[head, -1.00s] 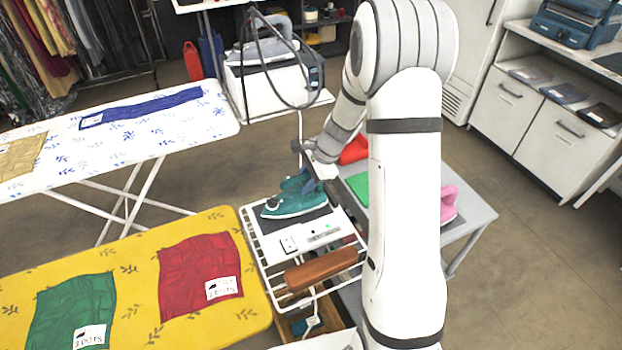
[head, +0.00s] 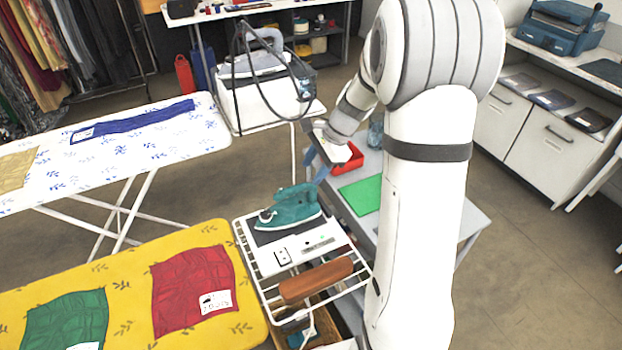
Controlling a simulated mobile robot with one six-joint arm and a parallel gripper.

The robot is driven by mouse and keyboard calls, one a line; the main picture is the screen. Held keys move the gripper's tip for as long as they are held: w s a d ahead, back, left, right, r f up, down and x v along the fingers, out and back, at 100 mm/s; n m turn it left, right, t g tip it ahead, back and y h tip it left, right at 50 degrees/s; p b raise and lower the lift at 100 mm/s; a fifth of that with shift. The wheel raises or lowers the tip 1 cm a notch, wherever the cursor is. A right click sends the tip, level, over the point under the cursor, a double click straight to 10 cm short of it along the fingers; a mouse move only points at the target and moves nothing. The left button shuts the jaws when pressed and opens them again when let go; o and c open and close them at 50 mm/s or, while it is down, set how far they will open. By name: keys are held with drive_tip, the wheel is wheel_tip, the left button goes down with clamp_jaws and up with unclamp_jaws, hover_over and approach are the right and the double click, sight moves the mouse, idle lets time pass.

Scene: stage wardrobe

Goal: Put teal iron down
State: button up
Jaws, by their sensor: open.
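The teal iron (head: 288,214) sits sole-down on a dark pad on the white wire rack (head: 262,268) at the right end of the yellow ironing board (head: 125,275). Its nose points left. My gripper (head: 317,166) is open, with its blue fingers above and behind the iron's right end. It looks apart from the handle and holds nothing I can see.
A brown wooden-looking piece (head: 316,280) lies on the rack in front of the iron. Behind my arm, a grey table (head: 362,228) carries a red tray (head: 348,160) and a green mat (head: 360,195). A steam station (head: 262,100) stands farther back.

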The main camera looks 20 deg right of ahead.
drive_tip(key=s+a+r+n+t+h, duration=0.1)
drive_tip(key=s+r+n, duration=0.4)
drive_tip(key=s, duration=0.7)
drive_tip(key=s+a+r+n+h, duration=0.1)
drive_tip(key=s+r+n+h, duration=0.2)
drive_tip(key=s+n, duration=0.7)
drive_tip(key=shift+s+r+n+t+h, duration=0.3)
drive_tip(key=shift+s+r+t+h, duration=0.1)
drive_tip(key=shift+s+r, duration=0.5)
drive_tip(key=shift+a, duration=0.1)
drive_tip(key=shift+s, duration=0.1)
drive_tip(key=shift+o, duration=0.5)
